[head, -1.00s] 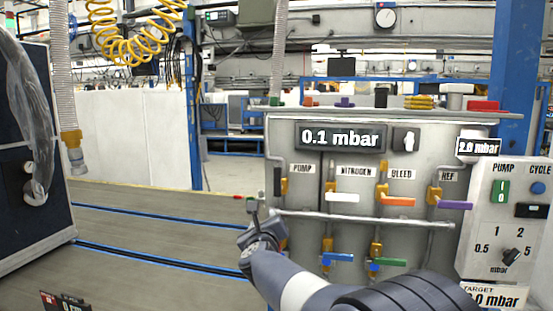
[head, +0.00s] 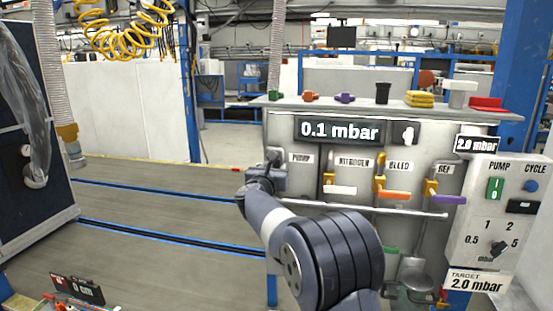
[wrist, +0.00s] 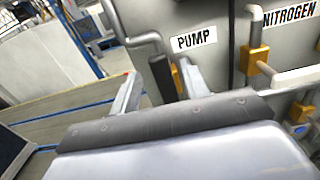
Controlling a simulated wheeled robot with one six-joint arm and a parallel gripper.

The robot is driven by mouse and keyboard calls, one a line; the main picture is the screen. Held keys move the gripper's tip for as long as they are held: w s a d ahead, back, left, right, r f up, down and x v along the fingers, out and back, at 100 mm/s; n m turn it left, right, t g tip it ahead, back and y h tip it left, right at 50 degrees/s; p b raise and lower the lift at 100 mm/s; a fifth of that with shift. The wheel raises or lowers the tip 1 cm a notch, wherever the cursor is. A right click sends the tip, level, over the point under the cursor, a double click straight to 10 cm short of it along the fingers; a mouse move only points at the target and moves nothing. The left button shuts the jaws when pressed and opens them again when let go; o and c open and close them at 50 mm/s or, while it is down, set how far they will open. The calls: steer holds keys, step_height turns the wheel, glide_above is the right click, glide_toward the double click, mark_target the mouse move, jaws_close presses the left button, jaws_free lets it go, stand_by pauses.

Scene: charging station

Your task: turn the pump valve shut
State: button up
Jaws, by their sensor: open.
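The pump valve shows in the wrist view as a dark handle (wrist: 162,78) below the left end of the PUMP label (wrist: 194,38), with a bit of yellow body beside it. My gripper (wrist: 158,70) is open, and the handle appears between its two fingers. I cannot tell how deep the handle sits between them or whether they touch it. In the head view my gripper (head: 274,163) is at the panel's left edge, left of the PUMP label (head: 301,158), and my arm hides the pump valve.
The panel (head: 320,255) carries a white nitrogen handle (head: 340,190), an orange bleed handle (head: 397,195) and a purple ref handle (head: 449,200). A horizontal pipe (head: 400,211) crosses below them. The gauge display (head: 339,130) reads 0.1 mbar.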

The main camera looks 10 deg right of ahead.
mark_target(276, 164)
steer(key=shift+p+x, duration=0.6)
steer(key=shift+x, duration=1.25)
jaws_close()
